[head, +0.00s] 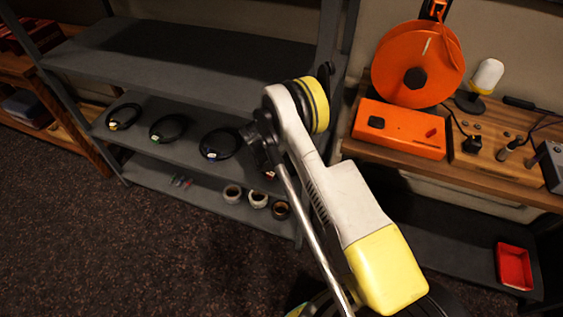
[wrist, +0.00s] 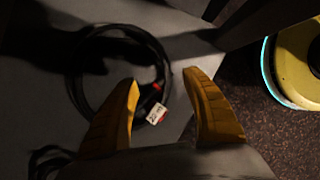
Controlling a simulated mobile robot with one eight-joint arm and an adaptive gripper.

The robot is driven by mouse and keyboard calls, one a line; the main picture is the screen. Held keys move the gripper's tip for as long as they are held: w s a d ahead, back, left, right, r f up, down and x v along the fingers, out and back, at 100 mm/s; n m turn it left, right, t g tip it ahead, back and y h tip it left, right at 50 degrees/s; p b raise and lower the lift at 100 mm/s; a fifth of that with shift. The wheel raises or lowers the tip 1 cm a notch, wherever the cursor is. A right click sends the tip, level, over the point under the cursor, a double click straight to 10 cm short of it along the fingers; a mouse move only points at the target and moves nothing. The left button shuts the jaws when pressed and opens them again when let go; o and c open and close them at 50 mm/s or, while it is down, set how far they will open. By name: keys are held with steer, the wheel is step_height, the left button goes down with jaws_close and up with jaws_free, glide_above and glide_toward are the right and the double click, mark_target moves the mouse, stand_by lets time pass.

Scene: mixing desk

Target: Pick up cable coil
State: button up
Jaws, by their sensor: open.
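The black cable coil (wrist: 76,82) with a red band and a white label lies on a grey shelf in the wrist view. My gripper (wrist: 161,79) is open, with its yellow fingers apart. The left finger overlaps the lower part of the coil in the picture, and the right finger is to the right of it; I cannot tell whether they touch it. In the head view, my arm hides most of this area, with a bit of red showing beside it. Three other black coils (head: 123,117), (head: 168,128), (head: 220,143) lie in a row to the left.
The upper shelf (head: 180,55) is bare and sits above the coils. Several tape rolls (head: 257,199) stand on the lower shelf. A wooden desk at right holds an orange cable reel (head: 418,65) and an orange box (head: 400,128). Open carpet (head: 120,240) lies in front.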

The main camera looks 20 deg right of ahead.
steer(key=b+x, duration=0.2)
steer(key=x, duration=0.3)
steer(key=shift+s+a+b, duration=0.1)
steer(key=shift+a+b, duration=0.1)
steer(key=shift+b, duration=0.1)
jaws_close()
steer(key=shift+r, duration=0.1)
